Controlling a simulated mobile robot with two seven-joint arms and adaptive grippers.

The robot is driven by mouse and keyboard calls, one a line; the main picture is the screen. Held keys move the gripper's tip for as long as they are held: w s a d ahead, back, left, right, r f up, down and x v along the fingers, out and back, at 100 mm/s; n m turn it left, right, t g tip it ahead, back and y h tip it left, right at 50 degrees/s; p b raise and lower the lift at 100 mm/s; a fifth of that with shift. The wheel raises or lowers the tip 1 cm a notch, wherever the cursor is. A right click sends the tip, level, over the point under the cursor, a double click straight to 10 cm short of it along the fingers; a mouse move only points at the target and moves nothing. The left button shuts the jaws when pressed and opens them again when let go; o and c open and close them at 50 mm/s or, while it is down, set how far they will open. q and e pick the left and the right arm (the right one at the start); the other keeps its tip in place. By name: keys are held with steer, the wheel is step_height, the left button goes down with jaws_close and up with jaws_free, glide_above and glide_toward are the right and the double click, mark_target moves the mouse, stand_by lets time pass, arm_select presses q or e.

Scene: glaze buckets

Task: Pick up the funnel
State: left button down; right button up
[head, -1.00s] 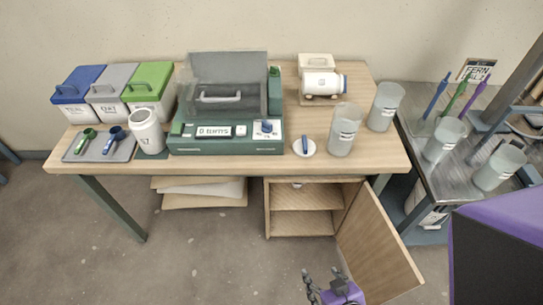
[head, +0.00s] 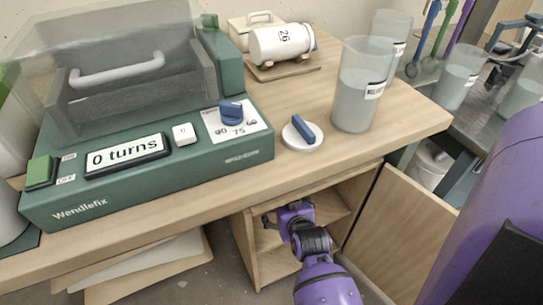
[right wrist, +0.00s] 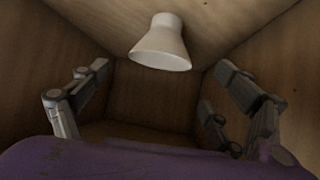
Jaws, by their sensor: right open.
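The funnel (right wrist: 160,48) is white, with a wide mouth and a short narrow neck. It shows in the right wrist view at the top centre, inside a wooden compartment, with its neck toward the upper panel. My right gripper (right wrist: 162,70) is open, with one finger on each side of the picture and the funnel beyond and between them, apart from both. In the head view my right gripper (head: 287,213) is at the opening of the cabinet (head: 254,262) under the table. The funnel is hidden there. My left gripper is not in view.
The cabinet door (head: 400,235) stands open to the right. The tabletop (head: 310,170) above holds a green machine (head: 150,180), a white disc with a blue handle (head: 302,133) and a translucent bucket (head: 358,90). Wooden walls surround the gripper closely in the wrist view.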

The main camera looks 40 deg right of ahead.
steer(key=x, duration=0.2)
steer(key=shift+w, duration=0.3)
steer(key=b+x, duration=0.2)
steer(key=x, duration=0.1)
steer(key=b+x, duration=0.1)
steer(key=x, duration=0.2)
steer(key=shift+s+d+f+b, duration=0.2)
steer(key=shift+f+b, duration=0.1)
steer(key=shift+b, duration=0.1)
steer(key=shift+w+d+f, duration=0.1)
steer(key=shift+w, duration=0.15)
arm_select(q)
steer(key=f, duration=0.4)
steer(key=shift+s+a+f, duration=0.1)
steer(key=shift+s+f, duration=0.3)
arm_select(e)
steer(key=shift+c, duration=0.4)
steer(key=c, duration=1)
